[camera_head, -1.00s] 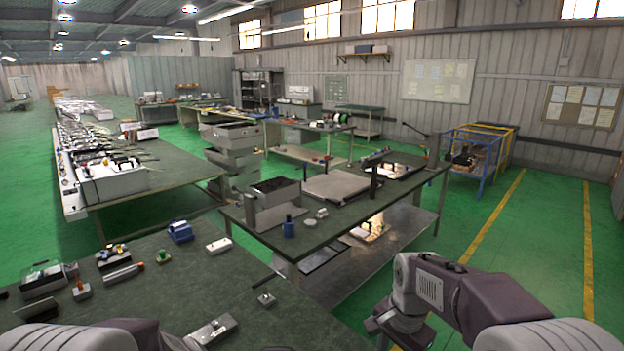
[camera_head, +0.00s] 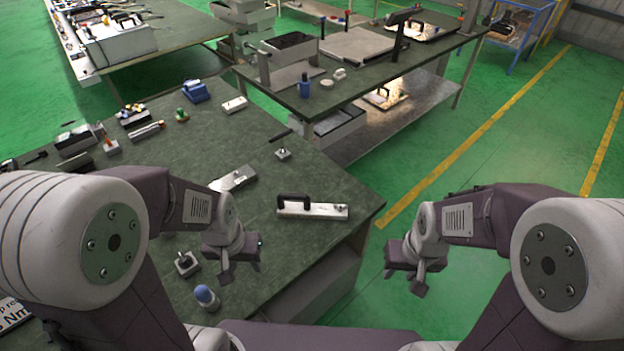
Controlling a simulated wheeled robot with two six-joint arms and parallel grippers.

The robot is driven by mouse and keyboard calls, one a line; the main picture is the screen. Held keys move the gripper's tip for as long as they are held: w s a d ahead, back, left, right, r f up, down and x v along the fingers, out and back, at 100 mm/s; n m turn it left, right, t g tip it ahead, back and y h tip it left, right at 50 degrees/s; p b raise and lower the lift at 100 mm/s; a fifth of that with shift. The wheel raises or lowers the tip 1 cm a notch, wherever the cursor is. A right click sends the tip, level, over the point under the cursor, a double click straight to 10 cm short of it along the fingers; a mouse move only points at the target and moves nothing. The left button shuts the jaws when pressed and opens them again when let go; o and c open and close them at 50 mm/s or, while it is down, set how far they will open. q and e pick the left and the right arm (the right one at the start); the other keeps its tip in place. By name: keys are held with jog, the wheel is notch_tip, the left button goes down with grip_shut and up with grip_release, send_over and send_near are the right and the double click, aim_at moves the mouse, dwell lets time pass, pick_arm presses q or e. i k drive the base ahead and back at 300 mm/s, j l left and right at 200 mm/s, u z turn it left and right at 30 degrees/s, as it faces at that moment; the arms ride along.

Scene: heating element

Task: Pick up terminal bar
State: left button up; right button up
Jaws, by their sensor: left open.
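A silver bar with a black handle (camera_head: 312,208) lies on the dark green bench near its right edge. It looks like the terminal bar, but I cannot be sure. A second, flat metal piece (camera_head: 234,179) lies to its left, partly behind my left arm. My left gripper (camera_head: 241,275) is open and empty, pointing down over the bench, in front and to the left of the handled bar. My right gripper (camera_head: 405,280) hangs off the bench to the right, with green floor behind it. It holds nothing visible, and its jaw opening is unclear.
A blue-topped bottle (camera_head: 206,297) and a small black-knobbed block (camera_head: 186,263) stand near my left gripper. A small clamp-like part (camera_head: 283,153) stands behind the bar. Several small parts sit at the bench's far left. Another workbench (camera_head: 375,75) stands behind. Floor at right is clear.

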aim_at(307, 209)
jog(key=i+l+u, duration=0.15)
jog(key=u, duration=0.3)
jog(key=i+l+u, duration=0.1)
jog(key=l+u, duration=0.5)
jog(key=u, duration=0.25)
jog(key=l+u, duration=0.65)
jog(key=u, duration=0.2)
jog(key=l+u, duration=0.4)
jog(key=k+j, duration=0.05)
jog(key=j, duration=0.05)
